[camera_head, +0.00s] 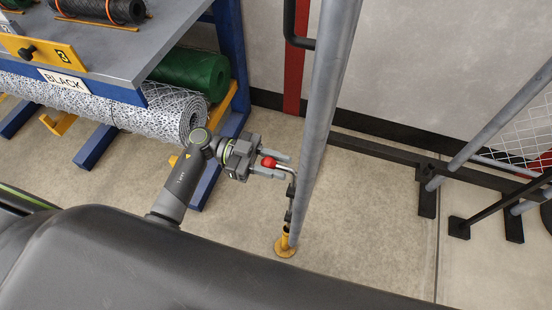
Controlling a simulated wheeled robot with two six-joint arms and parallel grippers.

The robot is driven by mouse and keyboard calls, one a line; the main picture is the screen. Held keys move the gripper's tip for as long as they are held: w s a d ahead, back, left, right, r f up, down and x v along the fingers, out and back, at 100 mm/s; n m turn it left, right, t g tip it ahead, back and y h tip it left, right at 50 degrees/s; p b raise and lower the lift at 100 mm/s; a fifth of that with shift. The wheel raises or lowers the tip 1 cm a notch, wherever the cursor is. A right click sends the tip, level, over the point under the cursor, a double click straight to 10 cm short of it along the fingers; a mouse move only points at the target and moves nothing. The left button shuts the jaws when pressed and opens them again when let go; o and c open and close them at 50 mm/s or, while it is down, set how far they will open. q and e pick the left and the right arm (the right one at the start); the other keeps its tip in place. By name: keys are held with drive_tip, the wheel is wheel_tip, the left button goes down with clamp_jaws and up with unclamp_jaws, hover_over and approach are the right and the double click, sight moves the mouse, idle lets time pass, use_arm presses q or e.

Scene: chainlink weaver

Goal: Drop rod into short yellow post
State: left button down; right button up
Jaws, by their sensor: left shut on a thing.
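The drop rod (292,189) is a thin metal rod with a bent top and a red ball knob (269,162). It stands nearly upright along the left side of a large grey pole, with dark brackets around it. The short yellow post (285,244) stands on the floor below, with a round flange at its base. The rod's lower end is near the post's top; I cannot tell whether it is inside. My left gripper (282,166) comes from the left and is shut on the rod's handle at the red knob. My right gripper is not in view.
The grey pole (325,95) rises just right of the rod. A blue-framed bench (150,55) with mesh and green rolls stands at the left. Dark rails and grey tubes (490,125) are at the right. Floor (375,220) right of the post is clear.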

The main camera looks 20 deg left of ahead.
use_arm(q)
drive_tip(key=shift+s+f, duration=0.1)
drive_tip(key=shift+f, duration=0.2)
drive_tip(key=c, duration=1.3)
unclamp_jaws()
drive_tip(key=shift+o, duration=1.1)
drive_tip(key=shift+a, duration=0.1)
drive_tip(key=shift+r, duration=0.1)
drive_tip(key=a+b, duration=0.2)
drive_tip(key=a, duration=1.5)
drive_tip(key=shift+w+a, duration=0.2)
drive_tip(key=shift+w, duration=0.2)
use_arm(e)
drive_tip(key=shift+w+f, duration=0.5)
